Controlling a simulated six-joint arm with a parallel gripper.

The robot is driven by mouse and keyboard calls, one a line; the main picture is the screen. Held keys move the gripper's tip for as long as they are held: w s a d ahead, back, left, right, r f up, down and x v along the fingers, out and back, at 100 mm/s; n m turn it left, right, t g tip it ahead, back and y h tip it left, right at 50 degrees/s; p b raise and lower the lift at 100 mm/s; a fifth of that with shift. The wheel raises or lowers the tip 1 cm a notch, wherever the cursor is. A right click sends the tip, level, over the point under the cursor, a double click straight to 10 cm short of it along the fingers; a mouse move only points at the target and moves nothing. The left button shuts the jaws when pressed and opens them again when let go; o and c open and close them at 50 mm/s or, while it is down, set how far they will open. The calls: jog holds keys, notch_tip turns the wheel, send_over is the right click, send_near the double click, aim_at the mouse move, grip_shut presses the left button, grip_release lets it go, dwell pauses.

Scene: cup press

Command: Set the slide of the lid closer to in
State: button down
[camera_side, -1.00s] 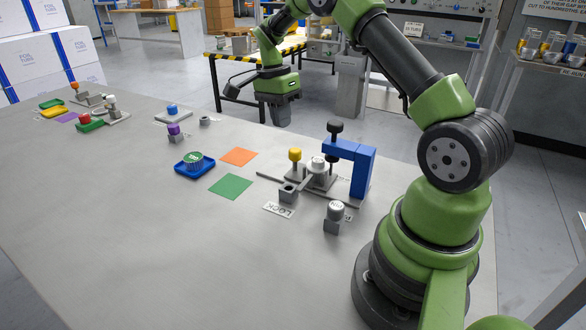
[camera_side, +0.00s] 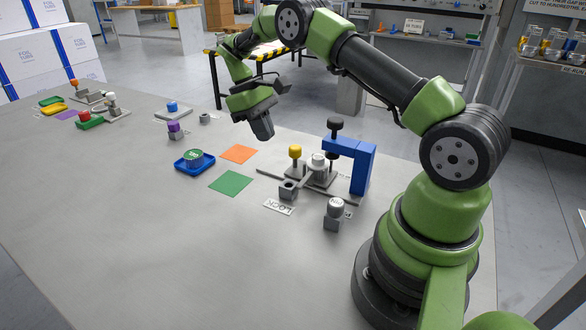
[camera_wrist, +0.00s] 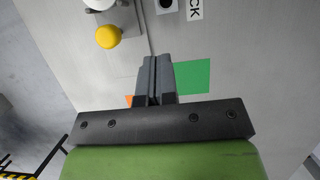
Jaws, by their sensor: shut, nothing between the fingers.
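The lid closer stands at the right of the table, with a blue bracket (camera_side: 362,166) topped by a black knob (camera_side: 336,123). Its grey base carries a yellow knob (camera_side: 295,152) on a post and a white-topped cylinder (camera_side: 318,160). Which part is the slide, and its position, I cannot tell. The yellow knob (camera_wrist: 108,37) also shows at the upper left of the wrist view. My gripper (camera_side: 264,132) is shut and empty, tilted in the air left of the yellow knob. Its fingers (camera_wrist: 155,65) lie together in the wrist view.
A LOCK label (camera_side: 279,207) lies before a grey block (camera_side: 288,190). Green (camera_side: 231,184) and orange (camera_side: 239,153) squares lie to the left, beside a blue tray (camera_side: 180,168) holding a green-topped tin (camera_side: 193,157).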

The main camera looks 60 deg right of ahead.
aim_at(293, 182)
jog(key=x, duration=0.8)
jog(key=shift+s+f, duration=0.25)
jog(key=shift+f, duration=0.1)
jog(key=shift+s+r, duration=0.2)
jog(key=shift+s, duration=1.65)
jog(key=shift+s, duration=2.05)
jog(key=shift+w, duration=0.1)
